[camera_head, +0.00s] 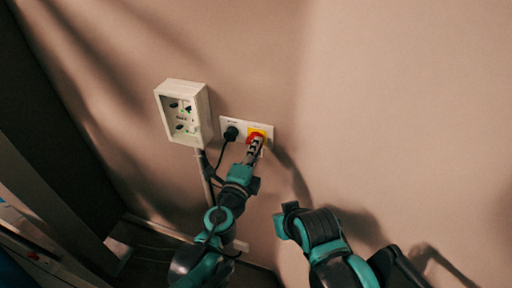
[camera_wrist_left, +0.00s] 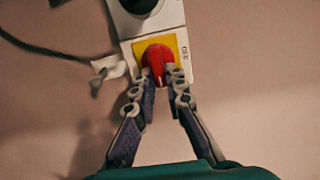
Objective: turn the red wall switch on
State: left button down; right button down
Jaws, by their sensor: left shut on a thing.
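The red wall switch (camera_head: 252,138) is a rotary knob on a yellow square plate, at the right end of a white wall panel (camera_head: 228,121). In the left wrist view the red knob (camera_wrist_left: 158,60) stands out from the yellow plate (camera_wrist_left: 174,42). My left gripper (camera_head: 256,145) is at the switch; in the left wrist view its two fingers (camera_wrist_left: 159,76) are shut on the knob, one on each side. The fingertips hide the knob's lower end. My right arm is at the lower middle of the head view, but its fingers cannot be made out.
A black plug (camera_head: 231,133) with a cable sits in the same panel, left of the switch. A white box (camera_head: 184,112) is mounted on the wall further left. The wall to the right is bare. A dark recess lies at the far left.

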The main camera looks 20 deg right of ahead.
dwell(0.3)
pick_arm(q)
jog(key=c, duration=1.6)
grip_release()
jog(key=shift+o, duration=0.2)
jog(key=shift+s, duration=0.1)
jog(key=v, duration=1.2)
